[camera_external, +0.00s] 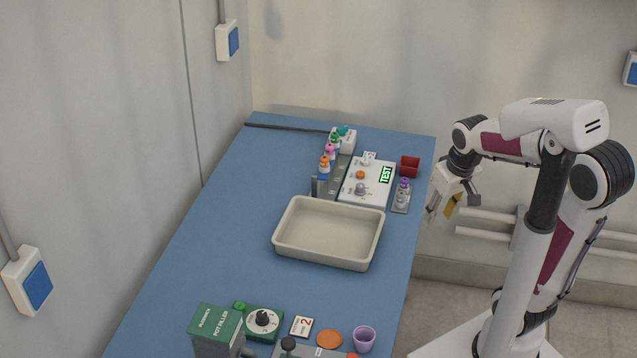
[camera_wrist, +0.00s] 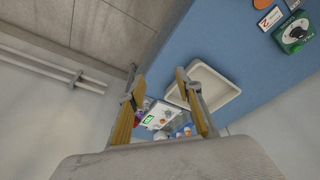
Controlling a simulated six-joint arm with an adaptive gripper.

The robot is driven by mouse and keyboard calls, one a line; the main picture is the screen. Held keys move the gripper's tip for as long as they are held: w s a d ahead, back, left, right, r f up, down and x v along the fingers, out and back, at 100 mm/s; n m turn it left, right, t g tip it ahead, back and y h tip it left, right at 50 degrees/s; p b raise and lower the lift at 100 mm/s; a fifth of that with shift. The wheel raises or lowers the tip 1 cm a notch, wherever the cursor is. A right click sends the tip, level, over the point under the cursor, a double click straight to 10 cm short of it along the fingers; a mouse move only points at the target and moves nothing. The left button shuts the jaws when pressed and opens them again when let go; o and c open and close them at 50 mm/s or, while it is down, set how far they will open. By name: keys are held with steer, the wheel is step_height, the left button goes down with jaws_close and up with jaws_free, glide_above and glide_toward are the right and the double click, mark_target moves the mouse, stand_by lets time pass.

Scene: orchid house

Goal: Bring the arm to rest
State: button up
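My gripper (camera_external: 440,207) hangs beside the right edge of the blue table (camera_external: 215,228), over the floor side. In the wrist view my gripper (camera_wrist: 158,90) shows two yellow-padded fingers spread well apart with nothing held between them. Between and beyond the fingers, the wrist view shows the test device and part of the cream tray.
The cream tray (camera_external: 328,232) is empty at mid-table. In front are a green pot filler (camera_external: 216,328), a purple cup (camera_external: 364,338) and an orange disc (camera_external: 329,339).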

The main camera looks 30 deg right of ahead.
steer(key=s+a+r+t, duration=0.1)
steer(key=s+r+t, duration=0.2)
steer(key=s, duration=0.6)
steer(key=shift+r, duration=0.45)
